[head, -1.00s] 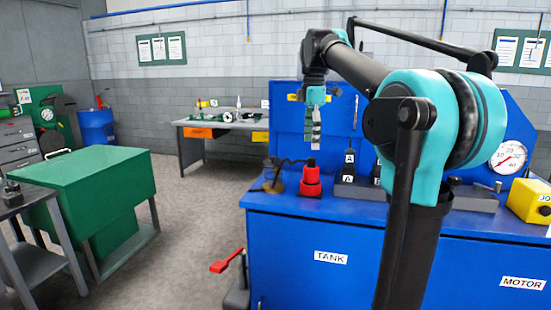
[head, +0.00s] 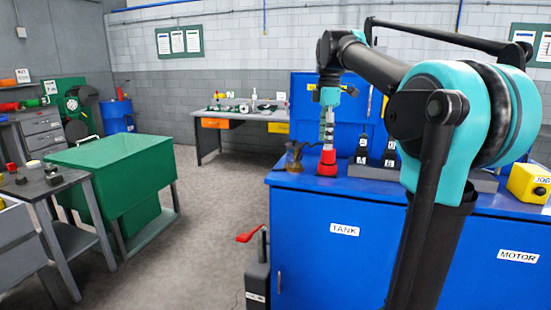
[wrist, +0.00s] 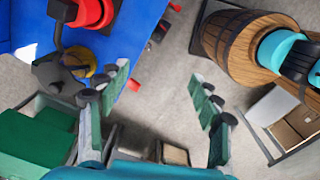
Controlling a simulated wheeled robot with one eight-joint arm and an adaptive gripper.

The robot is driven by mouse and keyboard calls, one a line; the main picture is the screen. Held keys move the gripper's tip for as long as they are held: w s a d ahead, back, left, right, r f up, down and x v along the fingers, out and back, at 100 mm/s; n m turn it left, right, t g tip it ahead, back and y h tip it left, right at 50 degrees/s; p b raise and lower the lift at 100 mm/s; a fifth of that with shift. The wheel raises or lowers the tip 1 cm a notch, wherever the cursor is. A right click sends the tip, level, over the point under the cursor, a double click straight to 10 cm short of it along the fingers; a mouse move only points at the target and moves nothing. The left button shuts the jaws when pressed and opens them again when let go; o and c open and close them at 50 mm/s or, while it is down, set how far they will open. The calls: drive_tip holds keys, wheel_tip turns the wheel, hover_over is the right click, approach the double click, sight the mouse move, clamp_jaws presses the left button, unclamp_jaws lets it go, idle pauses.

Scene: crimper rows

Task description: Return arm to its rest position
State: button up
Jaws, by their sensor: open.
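My gripper (head: 328,125) hangs from my raised arm, pointing down, above the left end of the blue bench in the head view. In the wrist view its two fingers stand wide apart with nothing between them (wrist: 160,88), over grey floor. The gripper is open and empty. In the head view its tips overlap the red fitting (head: 327,163) on the bench; I cannot tell the depth gap there. In the wrist view the red fitting (wrist: 92,12) lies at the upper left, apart from the fingers.
The blue bench (head: 380,255) fills the right, with a gauge partly hidden by my arm and a yellow box (head: 529,184) on top. A green cabinet (head: 105,165) stands left. A wooden barrel (wrist: 235,45) shows in the wrist view. Open floor (head: 200,250) lies between.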

drive_tip(key=s+d+f+m+t, duration=0.1)
drive_tip(key=s+f+m, duration=0.5)
drive_tip(key=f, duration=0.7)
drive_tip(key=s+d+f+m+t, duration=0.1)
drive_tip(key=s+f+m, duration=0.5)
drive_tip(key=f, duration=0.7)
drive_tip(key=s+d+f+m+t, duration=0.2)
drive_tip(key=s+f+m, duration=0.4)
drive_tip(key=s+f, duration=0.4)
wheel_tip(320, 180, down, 3)
drive_tip(key=shift+f, duration=0.15)
drive_tip(key=shift+a, duration=0.1)
drive_tip(key=shift+c, duration=0.3)
